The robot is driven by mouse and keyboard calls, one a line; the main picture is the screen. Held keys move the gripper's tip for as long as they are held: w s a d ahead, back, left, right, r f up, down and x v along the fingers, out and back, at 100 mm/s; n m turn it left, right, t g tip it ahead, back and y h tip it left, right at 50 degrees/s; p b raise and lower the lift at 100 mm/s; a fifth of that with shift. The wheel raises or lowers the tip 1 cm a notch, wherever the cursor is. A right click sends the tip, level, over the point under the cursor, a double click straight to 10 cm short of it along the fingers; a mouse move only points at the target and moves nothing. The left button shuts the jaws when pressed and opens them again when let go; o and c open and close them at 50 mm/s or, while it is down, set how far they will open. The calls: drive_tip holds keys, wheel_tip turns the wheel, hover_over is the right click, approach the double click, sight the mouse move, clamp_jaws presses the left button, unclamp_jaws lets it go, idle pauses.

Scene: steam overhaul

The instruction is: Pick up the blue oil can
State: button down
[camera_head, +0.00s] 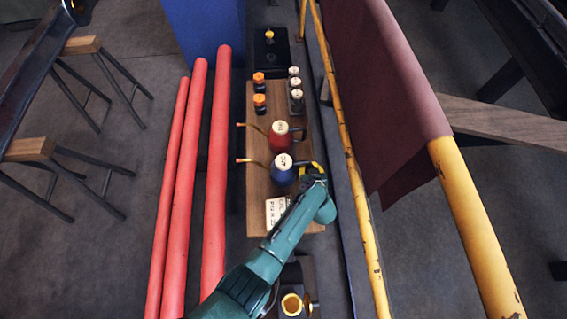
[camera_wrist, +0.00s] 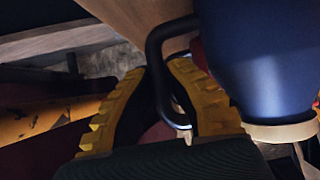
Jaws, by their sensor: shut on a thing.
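The blue oil can (camera_head: 283,177) has a pale lettered top and a thin yellow-tipped spout pointing left. It is over the wooden board (camera_head: 259,190); I cannot tell whether its base touches the board. My gripper (camera_head: 314,169) is at its right side, at the handle. In the wrist view the blue can (camera_wrist: 260,60) fills the right, and my yellow-padded fingers (camera_wrist: 158,78) are closed about its dark looped handle (camera_wrist: 152,50). The fingers partly hide the handle.
A red oil can (camera_head: 280,140) stands close behind the blue one. Orange-capped bottles (camera_head: 259,102) and white-capped bottles (camera_head: 296,98) stand farther back. A lettered card (camera_head: 276,212) lies in front. Red pipes (camera_head: 216,160) run along the left; a yellow rail (camera_head: 350,150) runs along the right.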

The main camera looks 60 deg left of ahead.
drive_tip(key=shift+r, duration=0.1)
wheel_tip(320, 180, up, 10)
drive_tip(key=p, duration=0.6)
idle(0.7)
